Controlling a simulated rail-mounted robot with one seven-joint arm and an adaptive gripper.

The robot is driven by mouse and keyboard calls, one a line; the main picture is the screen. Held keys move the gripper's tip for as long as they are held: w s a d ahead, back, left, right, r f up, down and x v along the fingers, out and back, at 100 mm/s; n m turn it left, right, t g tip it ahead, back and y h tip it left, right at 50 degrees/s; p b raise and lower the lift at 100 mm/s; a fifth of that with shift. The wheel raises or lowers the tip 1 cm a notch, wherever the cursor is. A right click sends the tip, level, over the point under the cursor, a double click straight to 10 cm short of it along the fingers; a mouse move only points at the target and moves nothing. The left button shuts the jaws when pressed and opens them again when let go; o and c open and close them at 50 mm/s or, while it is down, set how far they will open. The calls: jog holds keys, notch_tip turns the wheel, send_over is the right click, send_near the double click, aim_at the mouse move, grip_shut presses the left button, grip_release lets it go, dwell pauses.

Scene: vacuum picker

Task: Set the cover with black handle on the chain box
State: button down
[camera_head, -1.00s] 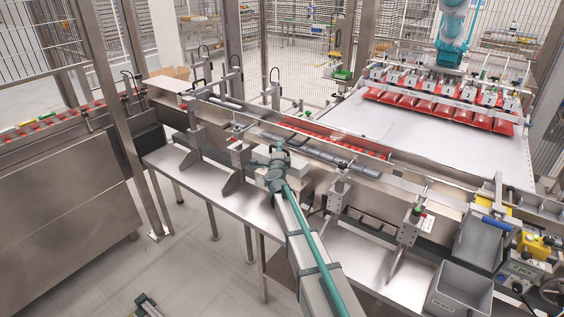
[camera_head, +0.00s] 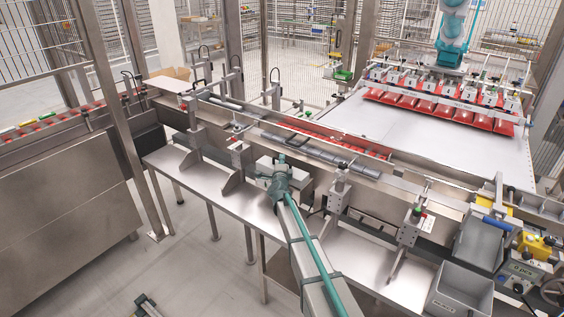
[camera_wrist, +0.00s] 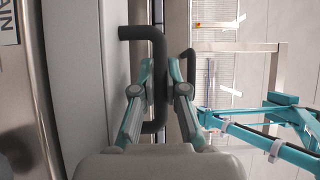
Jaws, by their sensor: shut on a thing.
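My gripper (camera_wrist: 161,68) is shut on the black handle (camera_wrist: 159,50) in the wrist view; the bent bar runs between its fingers. A pale grey panel (camera_wrist: 85,90), apparently the cover, lies to the left of the handle. Left of it is a metal surface with a label (camera_wrist: 8,18) ending in "AIN", seemingly the chain box; most of it is out of frame. In the head view my gripper (camera_head: 280,163) is at the middle of the machine's front, beside a whitish block (camera_head: 265,168). My wrist hides much there, and I cannot tell whether cover and box touch.
A steel shelf (camera_head: 232,212) runs along the machine's front, with upright brackets (camera_head: 240,160) left and clamps (camera_head: 338,190) right of my arm. A rail with dark bars (camera_head: 335,158) lies behind. A grey bin (camera_head: 460,290) stands at lower right.

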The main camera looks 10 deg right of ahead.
jog(key=shift+f, duration=0.1)
jog(key=c, duration=1.2)
grip_release()
jog(key=shift+r, duration=0.25)
jog(key=b+v, duration=0.3)
jog(key=v, duration=0.9)
